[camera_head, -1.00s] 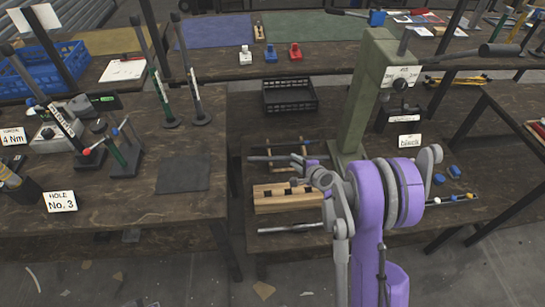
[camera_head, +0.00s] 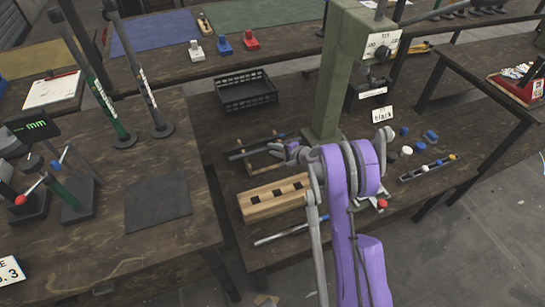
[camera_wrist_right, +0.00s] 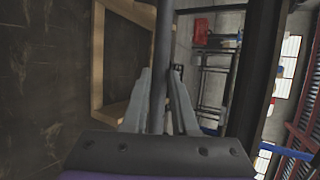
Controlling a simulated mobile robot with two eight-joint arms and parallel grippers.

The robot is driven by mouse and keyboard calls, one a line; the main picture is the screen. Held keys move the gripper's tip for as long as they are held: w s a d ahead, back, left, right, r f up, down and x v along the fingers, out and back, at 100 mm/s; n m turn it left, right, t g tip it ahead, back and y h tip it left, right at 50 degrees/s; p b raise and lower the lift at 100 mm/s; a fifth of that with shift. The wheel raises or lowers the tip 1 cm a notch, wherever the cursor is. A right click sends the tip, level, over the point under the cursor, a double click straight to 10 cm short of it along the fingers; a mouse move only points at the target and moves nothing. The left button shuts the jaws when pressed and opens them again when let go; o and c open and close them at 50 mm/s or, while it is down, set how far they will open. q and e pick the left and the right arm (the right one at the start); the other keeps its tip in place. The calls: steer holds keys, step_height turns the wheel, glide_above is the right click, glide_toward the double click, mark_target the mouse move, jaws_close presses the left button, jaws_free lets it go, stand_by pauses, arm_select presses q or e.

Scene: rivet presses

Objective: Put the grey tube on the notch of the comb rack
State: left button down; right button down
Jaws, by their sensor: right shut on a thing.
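My right gripper (camera_head: 284,150) is at the back of the lower bench, by the light wooden comb rack (camera_head: 263,168). In the wrist view its two fingers (camera_wrist_right: 162,105) close on a dark grey tube (camera_wrist_right: 164,45). In the head view the grey tube (camera_head: 248,150) reaches left from the gripper across the rack. The rack's wooden frame (camera_wrist_right: 118,62) is beside the tube in the wrist view. I cannot tell whether the tube touches a notch. My left gripper is not in view.
A wooden block with dark square holes (camera_head: 275,203) lies in front of the rack. Another, lighter tube (camera_head: 280,234) lies nearer the front edge. A green press column (camera_head: 336,75) stands close behind. A black crate (camera_head: 247,92) is farther back.

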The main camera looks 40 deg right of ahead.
step_height(320, 180, down, 4)
steer(key=shift+r+b, duration=0.15)
steer(key=shift+b, duration=0.25)
steer(key=c, duration=0.7)
jaws_free()
steer(key=shift+r, duration=0.1)
